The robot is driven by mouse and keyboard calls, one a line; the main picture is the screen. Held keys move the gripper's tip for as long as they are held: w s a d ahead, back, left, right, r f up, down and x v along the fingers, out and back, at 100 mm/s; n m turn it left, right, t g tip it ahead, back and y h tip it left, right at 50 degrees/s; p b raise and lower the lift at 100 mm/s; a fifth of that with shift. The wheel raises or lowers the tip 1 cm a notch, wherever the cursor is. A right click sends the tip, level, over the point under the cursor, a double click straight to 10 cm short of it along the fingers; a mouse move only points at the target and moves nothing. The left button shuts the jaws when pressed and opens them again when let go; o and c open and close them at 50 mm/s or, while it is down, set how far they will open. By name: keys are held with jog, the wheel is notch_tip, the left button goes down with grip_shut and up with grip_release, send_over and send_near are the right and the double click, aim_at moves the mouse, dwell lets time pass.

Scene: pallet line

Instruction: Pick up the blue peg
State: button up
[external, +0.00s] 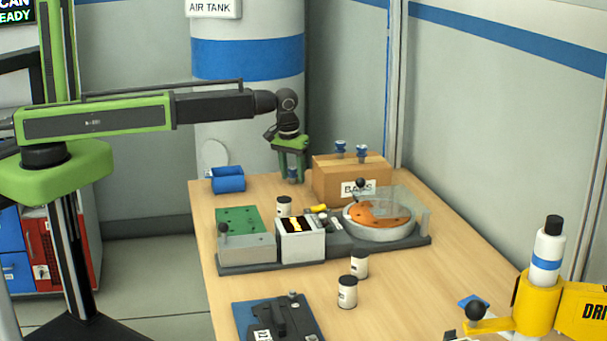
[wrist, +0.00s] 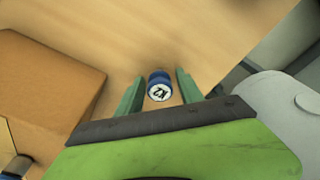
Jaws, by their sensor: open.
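A blue peg (wrist: 158,84) with a white, marked top stands in the wrist view between the two green fingers of my gripper (wrist: 159,91). A gap shows on each side of the peg, so the fingers are open and apart from it. In the external view my gripper (external: 292,178) points down at the far left part of the table, beside the cardboard box. The peg (external: 292,172) shows there as a small blue shape between the fingers, partly hidden by them. Two other blue-topped pegs (external: 340,147) (external: 362,151) stand on the cardboard box.
The cardboard box (external: 335,178) is right of my gripper and a blue bin (external: 228,180) is left. A grey fixture (external: 325,250) with a green block and a round dish lies nearer. Small white jars (external: 347,292) stand in front. A yellow device (external: 536,305) is at right.

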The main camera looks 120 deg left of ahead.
aim_at(293, 168)
jog(key=shift+r, duration=0.15)
grip_shut()
jog(key=shift+r+p, duration=0.3)
jog(key=shift+p, duration=0.15)
jog(key=r+p, duration=0.2)
jog(key=d+r+p, duration=0.1)
jog(key=r+p, duration=0.1)
jog(key=shift+w+r+p, duration=0.1)
jog(key=shift+r+p, duration=0.25)
jog(key=w+d+r+p, duration=0.2)
jog(key=d+r+p, duration=0.3)
jog(key=d, duration=0.5)
jog(key=shift+w+d+r+p, duration=0.2)
jog(key=shift+w+r+p, duration=0.15)
